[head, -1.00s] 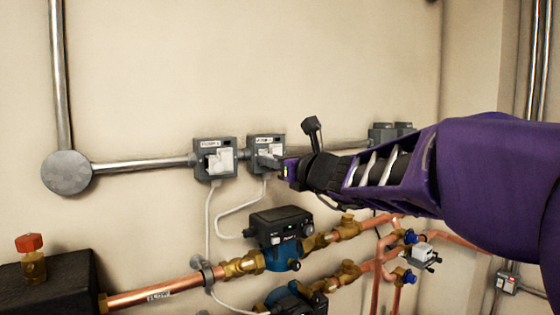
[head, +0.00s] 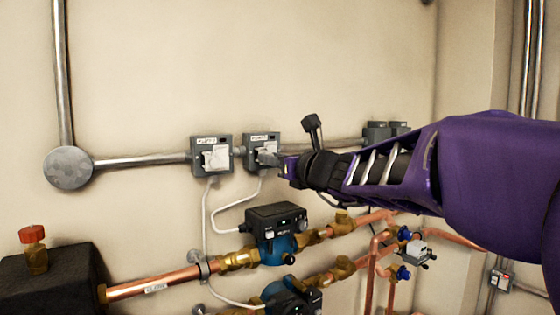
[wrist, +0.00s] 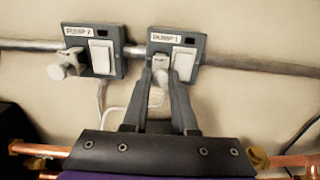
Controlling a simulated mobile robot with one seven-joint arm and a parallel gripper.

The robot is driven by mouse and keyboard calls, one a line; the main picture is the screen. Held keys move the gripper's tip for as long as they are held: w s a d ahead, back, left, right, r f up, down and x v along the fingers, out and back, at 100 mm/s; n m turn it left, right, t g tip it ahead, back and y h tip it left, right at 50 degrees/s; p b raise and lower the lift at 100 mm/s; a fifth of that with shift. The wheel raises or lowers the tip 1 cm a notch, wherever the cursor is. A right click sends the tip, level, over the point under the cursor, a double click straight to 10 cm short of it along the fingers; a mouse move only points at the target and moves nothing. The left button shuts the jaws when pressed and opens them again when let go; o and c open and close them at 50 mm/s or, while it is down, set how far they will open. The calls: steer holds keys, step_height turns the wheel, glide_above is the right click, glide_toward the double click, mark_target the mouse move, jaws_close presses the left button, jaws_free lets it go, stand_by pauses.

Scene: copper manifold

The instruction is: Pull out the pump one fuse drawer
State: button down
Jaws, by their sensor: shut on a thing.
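Two grey switch boxes sit side by side on the wall. The right one (head: 262,137) reads PUMP 1 in the wrist view (wrist: 187,39); the left one reads PUMP 2 (wrist: 75,32). My gripper (wrist: 161,72) is at the left half of the PUMP 1 box, its two fingers closed on the small pale fuse drawer (wrist: 160,63). In the head view my gripper (head: 272,160) partly covers that box, and the drawer is mostly hidden. How far the drawer stands out is hard to tell. A white rocker switch (wrist: 183,61) is just right of the fingers.
The PUMP 2 box (head: 211,143) has its own pale drawer (wrist: 66,66) sticking out. Metal conduit (head: 140,162) joins the boxes. White cables hang below them. Blue pumps (head: 277,242) and copper pipes (head: 190,284) run underneath. The wall above is clear.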

steer(key=shift+s+d+f, duration=0.1)
steer(key=shift+s+d, duration=0.1)
steer(key=shift+s, duration=0.1)
steer(key=c, duration=0.7)
jaws_free()
steer(key=shift+s+d, duration=0.1)
